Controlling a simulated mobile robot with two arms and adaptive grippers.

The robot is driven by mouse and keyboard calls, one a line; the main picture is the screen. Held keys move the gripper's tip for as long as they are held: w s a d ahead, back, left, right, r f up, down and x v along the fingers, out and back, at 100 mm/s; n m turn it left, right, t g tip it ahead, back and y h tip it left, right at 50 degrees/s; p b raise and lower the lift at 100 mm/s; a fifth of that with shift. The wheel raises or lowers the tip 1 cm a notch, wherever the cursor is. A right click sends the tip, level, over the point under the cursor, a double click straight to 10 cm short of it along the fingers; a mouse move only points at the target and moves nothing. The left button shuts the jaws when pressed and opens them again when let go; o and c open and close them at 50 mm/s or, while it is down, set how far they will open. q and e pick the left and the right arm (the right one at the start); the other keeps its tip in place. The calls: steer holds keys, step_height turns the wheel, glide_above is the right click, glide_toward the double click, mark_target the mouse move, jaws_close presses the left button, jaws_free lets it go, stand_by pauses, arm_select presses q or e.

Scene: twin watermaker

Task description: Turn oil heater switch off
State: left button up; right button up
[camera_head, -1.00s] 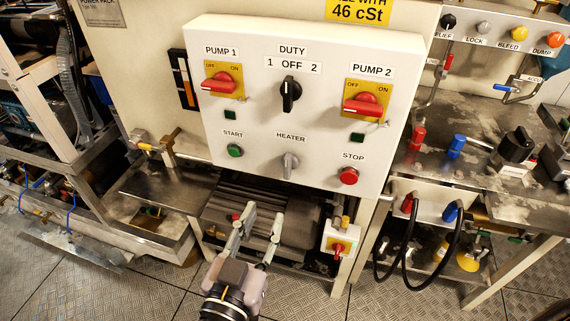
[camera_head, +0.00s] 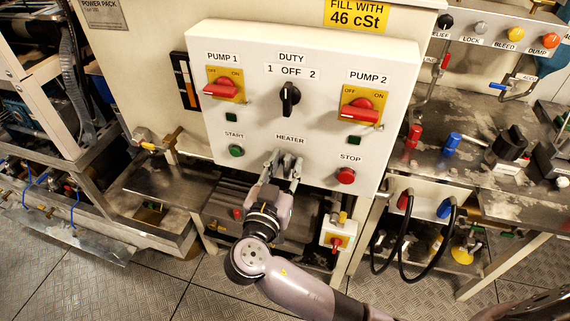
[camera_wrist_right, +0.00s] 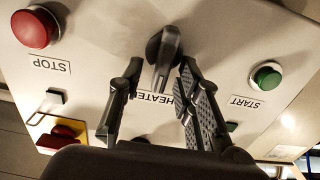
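The grey heater switch (camera_wrist_right: 168,48) sits on the white control panel (camera_head: 395,110), below its HEATER label (camera_head: 290,140). In the right wrist view, which is upside down, its lever stands close to vertical with a slight tilt. My right gripper (camera_head: 284,160) is at the panel's lower middle, with its fingers pointing up at the switch. The wrist view shows the gripper (camera_wrist_right: 161,75) open, one finger on each side of the switch's lever with gaps visible. In the head view the fingers largely hide the switch. My left gripper is not in view.
The green START button (camera_head: 236,151) is left of the gripper and the red STOP button (camera_head: 346,176) is right. Above are the black duty knob (camera_head: 289,98) and red pump 1 (camera_head: 222,90) and pump 2 (camera_head: 361,110) switches. A small red-yellow switch box (camera_head: 337,240) is below right.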

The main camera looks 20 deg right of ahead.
steer(key=shift+c, duration=0.3)
jaws_close()
steer(key=shift+n, duration=0.3)
steer(key=n+p, duration=0.1)
steer(key=n, duration=0.4)
steer(key=a+f+n+p, duration=0.1)
steer(key=n+p, duration=0.1)
steer(key=n, duration=0.3)
steer(key=w+n+p, duration=0.1)
steer(key=n, duration=0.4)
steer(key=shift+a+f, duration=0.15)
steer(key=shift+a, duration=0.1)
steer(key=shift+f+n+p, duration=0.3)
steer(key=shift+n+p, duration=0.5)
steer(key=shift+n, duration=0.4)
